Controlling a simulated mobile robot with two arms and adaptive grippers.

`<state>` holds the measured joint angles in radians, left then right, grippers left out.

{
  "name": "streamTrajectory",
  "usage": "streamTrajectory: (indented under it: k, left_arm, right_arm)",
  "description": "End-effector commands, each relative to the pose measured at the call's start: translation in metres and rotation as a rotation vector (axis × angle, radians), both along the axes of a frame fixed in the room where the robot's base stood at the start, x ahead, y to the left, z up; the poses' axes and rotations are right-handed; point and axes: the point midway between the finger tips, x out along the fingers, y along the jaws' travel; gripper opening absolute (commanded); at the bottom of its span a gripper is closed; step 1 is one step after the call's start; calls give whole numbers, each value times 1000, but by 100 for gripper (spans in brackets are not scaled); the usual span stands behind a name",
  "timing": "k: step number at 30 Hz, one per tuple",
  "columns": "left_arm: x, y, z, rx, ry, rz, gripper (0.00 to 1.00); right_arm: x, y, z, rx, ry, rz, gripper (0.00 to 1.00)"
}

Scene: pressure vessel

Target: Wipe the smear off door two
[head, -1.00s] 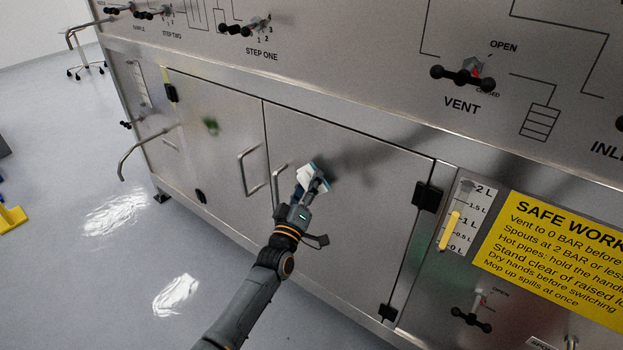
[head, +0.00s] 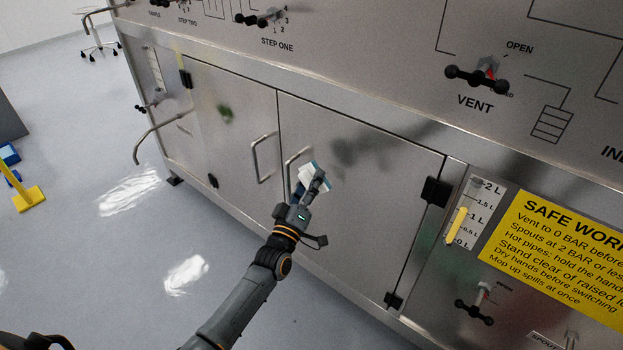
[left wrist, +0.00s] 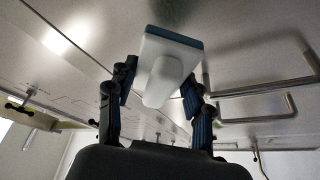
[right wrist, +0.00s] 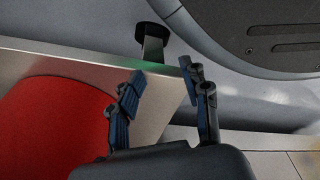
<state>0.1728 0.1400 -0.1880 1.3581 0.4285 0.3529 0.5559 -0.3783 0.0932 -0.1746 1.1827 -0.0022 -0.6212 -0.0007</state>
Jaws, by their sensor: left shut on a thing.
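My left gripper (head: 311,187) is shut on a white and blue wiping pad (head: 306,174), held by its white grip. The pad (left wrist: 172,45) also shows in the left wrist view, close to the metal; whether it touches is unclear. It is in front of the right-hand cabinet door (head: 365,200), just right of that door's handle. A blurred green smear (head: 225,112) is on the left-hand door (head: 235,145). Dark blurry patches (head: 350,150) on the right-hand door may be reflections. No door number is readable. My right gripper (right wrist: 162,75) is open and empty.
Bar handles (head: 263,158) stick out beside the door seam. A vent valve (head: 476,76) and a yellow safety sign (head: 560,245) are on the panel. A red surface (right wrist: 50,125) and metal edge lie near my right gripper.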

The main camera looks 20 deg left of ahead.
Motion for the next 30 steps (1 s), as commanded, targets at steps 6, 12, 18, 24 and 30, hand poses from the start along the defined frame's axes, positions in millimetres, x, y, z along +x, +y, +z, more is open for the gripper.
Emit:
streamTrajectory:
  k: [6,12,18,24,30]
  left_arm:
    - [0,0,-1,0,0,0,1]
    - [-9,4,0,1,0,0,1]
    - [-20,7,0,1,1,0,1]
    - [-27,10,0,-1,-1,0,1]
    - [-28,10,-1,-1,-1,0,1]
  right_arm:
    - [-7,1,-3,1,16,-2,40]
    - [-31,2,-13,4,47,-2,40]
    - [-47,-2,-23,1,55,3,40]
    - [-58,-6,-29,-2,56,4,40]
    - [-57,-7,-30,-3,52,5,40]
